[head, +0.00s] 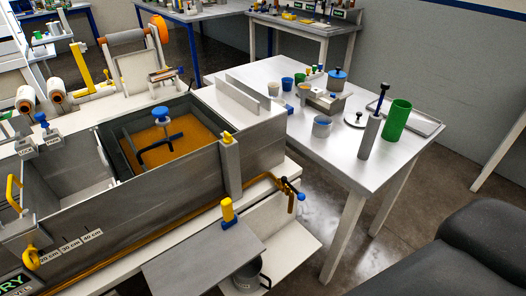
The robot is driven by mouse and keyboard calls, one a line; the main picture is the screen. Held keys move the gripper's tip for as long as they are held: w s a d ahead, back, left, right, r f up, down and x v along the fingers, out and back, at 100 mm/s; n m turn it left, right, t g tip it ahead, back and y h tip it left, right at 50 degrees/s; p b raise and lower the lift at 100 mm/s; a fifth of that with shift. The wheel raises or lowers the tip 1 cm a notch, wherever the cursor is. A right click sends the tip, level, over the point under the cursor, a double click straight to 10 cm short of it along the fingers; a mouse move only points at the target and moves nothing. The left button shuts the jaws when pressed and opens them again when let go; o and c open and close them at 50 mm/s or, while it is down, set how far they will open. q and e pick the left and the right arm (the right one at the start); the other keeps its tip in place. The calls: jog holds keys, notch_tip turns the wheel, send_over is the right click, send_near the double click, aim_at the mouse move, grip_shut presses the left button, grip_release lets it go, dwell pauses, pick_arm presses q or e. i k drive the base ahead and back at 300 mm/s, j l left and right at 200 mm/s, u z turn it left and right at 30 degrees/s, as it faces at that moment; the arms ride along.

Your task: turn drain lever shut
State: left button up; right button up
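The bath (150,185) is a grey metal tank with amber liquid (180,135) in its right compartment. A yellow pipe (160,235) runs along its front wall to a valve (284,184) at the right end. A small yellow lever (291,203) hangs down at this valve, and a blue knob (301,196) sits beside it. Whether the lever stands in the open or shut position I cannot tell. Neither of my grippers shows in the head view, and nothing touches the lever.
A grey plate (190,255) with a yellow-topped post (227,210) juts out below the valve's left. A metal bucket (247,277) stands under it on a white shelf (290,245). A white table (335,165) with cups and a green cylinder (395,120) stands behind right. Floor shows right of the shelf.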

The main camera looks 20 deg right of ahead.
aim_at(301, 196)
jog(key=l+z, duration=0.35)
jog(key=l, duration=0.4)
jog(key=i+l+z, duration=0.1)
jog(key=l+z, duration=0.25)
jog(key=l, duration=0.35)
